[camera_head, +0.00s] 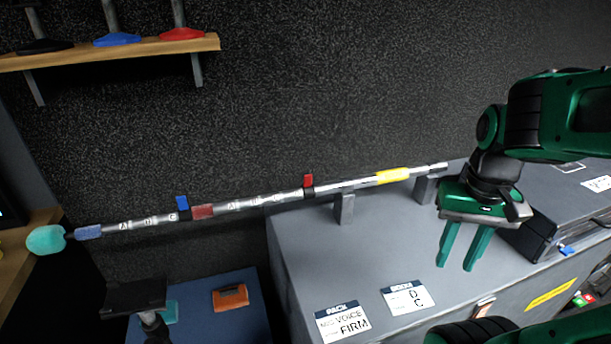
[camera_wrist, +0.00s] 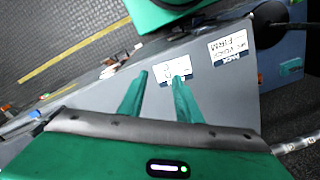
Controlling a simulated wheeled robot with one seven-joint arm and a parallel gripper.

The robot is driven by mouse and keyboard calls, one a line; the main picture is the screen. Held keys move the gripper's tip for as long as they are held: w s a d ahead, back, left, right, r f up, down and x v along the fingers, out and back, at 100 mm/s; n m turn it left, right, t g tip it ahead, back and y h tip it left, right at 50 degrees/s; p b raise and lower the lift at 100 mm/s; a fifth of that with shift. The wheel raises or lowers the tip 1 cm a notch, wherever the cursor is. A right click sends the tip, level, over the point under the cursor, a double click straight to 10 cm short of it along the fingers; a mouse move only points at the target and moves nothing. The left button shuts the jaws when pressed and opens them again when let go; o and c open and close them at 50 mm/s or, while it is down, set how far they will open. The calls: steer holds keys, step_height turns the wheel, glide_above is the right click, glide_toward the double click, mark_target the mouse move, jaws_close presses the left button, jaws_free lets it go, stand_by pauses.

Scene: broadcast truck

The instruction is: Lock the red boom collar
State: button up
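The silver boom pole (camera_head: 250,204) lies slanted across grey supports, with letter marks along it. The red boom collar lever (camera_head: 308,181) stands up from a black collar near the middle of the pole. A blue collar lever (camera_head: 182,203) stands up farther left. My gripper (camera_head: 456,268) is open and empty, pointing down over the grey case top, right of the red collar and apart from it. In the wrist view my gripper's two green fingers (camera_wrist: 160,75) are spread over the case, and a piece of the pole (camera_wrist: 300,143) shows at the right edge.
The grey case (camera_head: 330,262) bears a "BOOM D C" card (camera_head: 408,298) and a "MIC VOICE FIRM" card (camera_head: 342,321). A teal microphone cover (camera_head: 46,240) is at the pole's left end. A wooden shelf (camera_head: 120,52) hangs upper left. A dark box (camera_head: 535,238) sits right of my gripper.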

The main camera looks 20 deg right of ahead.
steer(key=shift+o, duration=0.9)
step_height(320, 180, up, 9)
steer(key=n, duration=0.6)
glide_above(308, 176)
steer(key=shift+w+f, duration=0.15)
steer(key=shift+w, duration=0.15)
steer(key=shift+f, duration=0.3)
step_height(308, 176, down, 10)
steer(key=shift+d+r, duration=0.1)
